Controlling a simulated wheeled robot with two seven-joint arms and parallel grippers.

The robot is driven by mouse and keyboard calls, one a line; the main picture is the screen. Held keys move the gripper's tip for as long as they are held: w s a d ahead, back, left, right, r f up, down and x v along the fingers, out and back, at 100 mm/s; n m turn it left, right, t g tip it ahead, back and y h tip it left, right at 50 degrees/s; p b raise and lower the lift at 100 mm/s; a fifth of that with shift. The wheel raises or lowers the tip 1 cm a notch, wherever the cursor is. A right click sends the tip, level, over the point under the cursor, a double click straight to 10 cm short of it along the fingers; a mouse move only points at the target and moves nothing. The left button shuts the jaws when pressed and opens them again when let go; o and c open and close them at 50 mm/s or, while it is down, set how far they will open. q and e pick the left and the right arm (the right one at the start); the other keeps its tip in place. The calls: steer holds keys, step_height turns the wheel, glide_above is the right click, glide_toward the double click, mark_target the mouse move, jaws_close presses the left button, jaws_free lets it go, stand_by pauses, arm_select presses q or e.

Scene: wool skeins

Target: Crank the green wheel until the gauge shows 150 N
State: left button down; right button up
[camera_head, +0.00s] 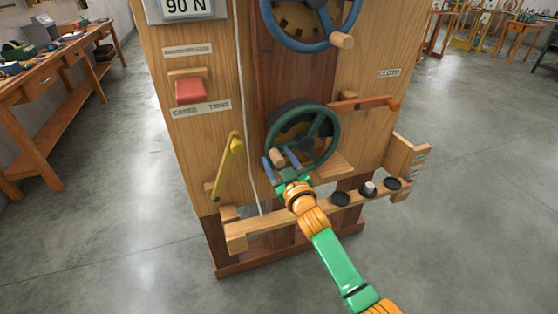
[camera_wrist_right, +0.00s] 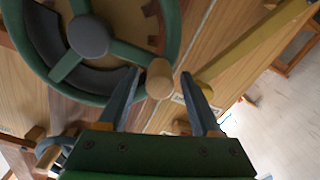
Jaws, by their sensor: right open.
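The green wheel (camera_head: 338,143) is mounted on the front of the wooden machine, below a blue wheel. Its wooden crank knob (camera_head: 277,156) is at the lower left of the rim. The gauge (camera_head: 185,8) at the top left reads 90 N. My right gripper (camera_head: 279,163) is open at the knob. In the right wrist view, the knob (camera_wrist_right: 159,78) lies between the two spread blue fingers, with room on both sides, nearer the left finger. The green wheel (camera_wrist_right: 88,35) fills the upper left there. My left gripper is not in view.
The blue wheel (camera_head: 310,40) with its own knob sits above. A yellow lever (camera_head: 228,165) stands left of the green wheel, and an orange lever (camera_head: 363,103) is at right. A red block (camera_head: 190,91) and a shelf with dark cups (camera_head: 341,199) are close by.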

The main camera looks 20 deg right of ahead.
steer(key=shift+w, duration=0.25)
jaws_close()
stand_by(1.4)
